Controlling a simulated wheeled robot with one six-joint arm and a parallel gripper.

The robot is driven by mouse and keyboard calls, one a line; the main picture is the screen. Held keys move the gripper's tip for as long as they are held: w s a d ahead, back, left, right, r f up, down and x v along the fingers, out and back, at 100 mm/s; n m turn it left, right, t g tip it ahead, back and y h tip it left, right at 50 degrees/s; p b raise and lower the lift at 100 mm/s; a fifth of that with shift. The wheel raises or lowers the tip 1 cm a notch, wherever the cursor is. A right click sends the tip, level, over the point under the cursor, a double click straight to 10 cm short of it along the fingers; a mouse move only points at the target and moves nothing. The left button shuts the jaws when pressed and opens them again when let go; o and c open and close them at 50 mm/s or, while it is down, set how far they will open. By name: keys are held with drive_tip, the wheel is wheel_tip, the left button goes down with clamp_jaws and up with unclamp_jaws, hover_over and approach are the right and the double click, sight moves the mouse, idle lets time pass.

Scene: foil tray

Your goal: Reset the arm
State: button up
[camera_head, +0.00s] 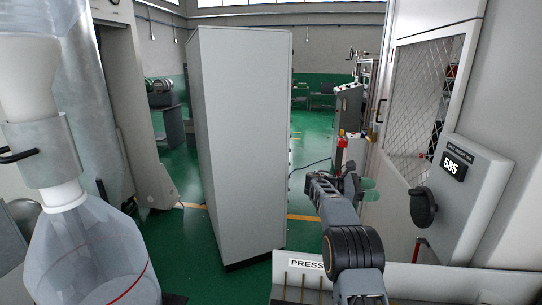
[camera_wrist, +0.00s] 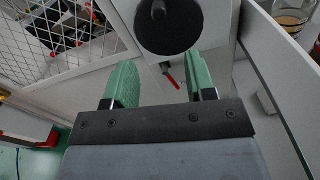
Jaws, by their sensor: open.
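My gripper (camera_wrist: 160,82) has two green fingers spread wide apart in the wrist view, with nothing between them. In the head view my gripper (camera_head: 369,189) is at the end of my dark grey arm, right of the middle and left of the machine with the mesh window. In the wrist view a round black knob (camera_wrist: 168,22) on a pale panel lies beyond the fingers. The same knob shows in the head view (camera_head: 423,206), to the right of my arm, apart from the gripper.
A control box (camera_head: 470,195) reading 585 stands at right. A mesh window (camera_head: 420,105) is behind it. A tall grey cabinet (camera_head: 240,140) stands in the middle. A clear bottle-shaped vessel (camera_head: 90,250) is at left. A panel marked PRESS (camera_head: 305,265) is at the bottom. Green floor is open behind.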

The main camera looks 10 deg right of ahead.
drive_tip(key=shift+s+a+f+m+t+y, duration=1.45)
drive_tip(key=shift+s+a+m+y, duration=1.05)
drive_tip(key=shift+s+a, duration=2)
drive_tip(key=shift+s+a+f+m+t+y, duration=1.5)
drive_tip(key=shift+s+a+y, duration=1.85)
drive_tip(key=shift+s, duration=2.1)
drive_tip(key=shift+s+a+f+m+t+y, duration=1.35)
drive_tip(key=shift+s+a+m+y, duration=1.2)
drive_tip(key=shift+s+a, duration=2.05)
drive_tip(key=shift+s+d+r, duration=0.2)
drive_tip(key=shift+s+d, duration=0.2)
drive_tip(key=shift+d, duration=0.05)
